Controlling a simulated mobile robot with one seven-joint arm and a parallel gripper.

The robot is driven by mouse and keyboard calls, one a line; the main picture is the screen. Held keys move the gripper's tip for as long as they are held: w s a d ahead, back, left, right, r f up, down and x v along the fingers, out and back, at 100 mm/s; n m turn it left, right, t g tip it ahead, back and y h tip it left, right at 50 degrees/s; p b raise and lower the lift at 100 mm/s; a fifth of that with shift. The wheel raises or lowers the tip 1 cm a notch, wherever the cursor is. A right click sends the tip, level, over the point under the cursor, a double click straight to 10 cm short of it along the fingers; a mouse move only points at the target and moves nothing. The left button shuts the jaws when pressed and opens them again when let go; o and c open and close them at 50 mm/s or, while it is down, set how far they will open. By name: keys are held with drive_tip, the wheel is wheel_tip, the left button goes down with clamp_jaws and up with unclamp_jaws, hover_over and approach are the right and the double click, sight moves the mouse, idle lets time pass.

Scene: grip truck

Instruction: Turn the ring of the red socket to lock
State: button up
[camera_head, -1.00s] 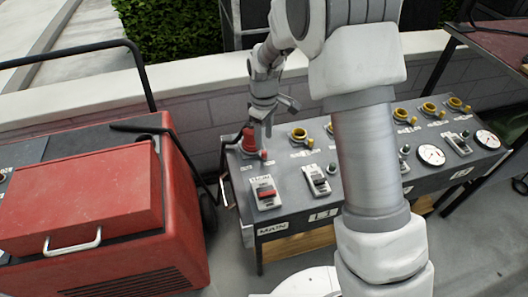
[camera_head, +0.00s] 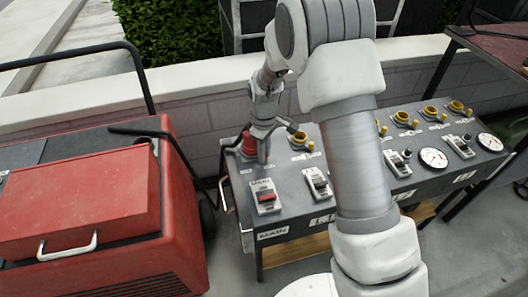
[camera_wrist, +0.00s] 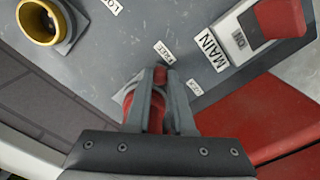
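The red socket (camera_head: 249,145) stands at the left end of the grey panel. In the wrist view its red body (camera_wrist: 130,101) is partly hidden behind my fingers. A small red tab (camera_wrist: 161,75) of its ring sits between my fingertips, pointing at the panel labels. My gripper (camera_head: 263,158) reaches down beside the socket, on its right in the head view. In the wrist view my gripper (camera_wrist: 161,80) has its fingers close together, with the tab filling the narrow gap, so it looks shut on it. The head view hides the tab behind the fingers.
A yellow socket (camera_wrist: 42,20) is beside the red one. A red-handled MAIN switch (camera_head: 266,197) and another switch (camera_head: 317,183) are in front. More yellow sockets and gauges (camera_head: 433,158) run right. A red generator (camera_head: 90,215) stands left, close to the panel.

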drive_tip(key=shift+a, duration=0.1)
clamp_jaws()
drive_tip(key=m, duration=0.1)
drive_tip(key=a+m+p, duration=0.1)
drive_tip(key=shift+s+r+m, duration=0.1)
drive_tip(key=shift+s+m, duration=0.3)
drive_tip(key=m, duration=0.1)
drive_tip(key=a+m+p, duration=0.1)
drive_tip(key=shift+s+a+m, duration=0.2)
drive_tip(key=shift+m, duration=0.2)
drive_tip(key=shift+a+m+p, duration=0.3)
drive_tip(key=shift+a+m, duration=0.25)
drive_tip(key=shift+m, duration=0.55)
drive_tip(key=shift+a+m+p, duration=0.25)
drive_tip(key=shift+a+m, duration=0.3)
drive_tip(key=shift+m, duration=0.55)
drive_tip(key=shift+a, duration=0.1)
drive_tip(key=o, duration=0.8)
unclamp_jaws()
wheel_tip(320, 180, up, 17)
drive_tip(key=p, duration=0.3)
drive_tip(key=shift+r+p, duration=0.15)
drive_tip(key=shift+p, duration=0.25)
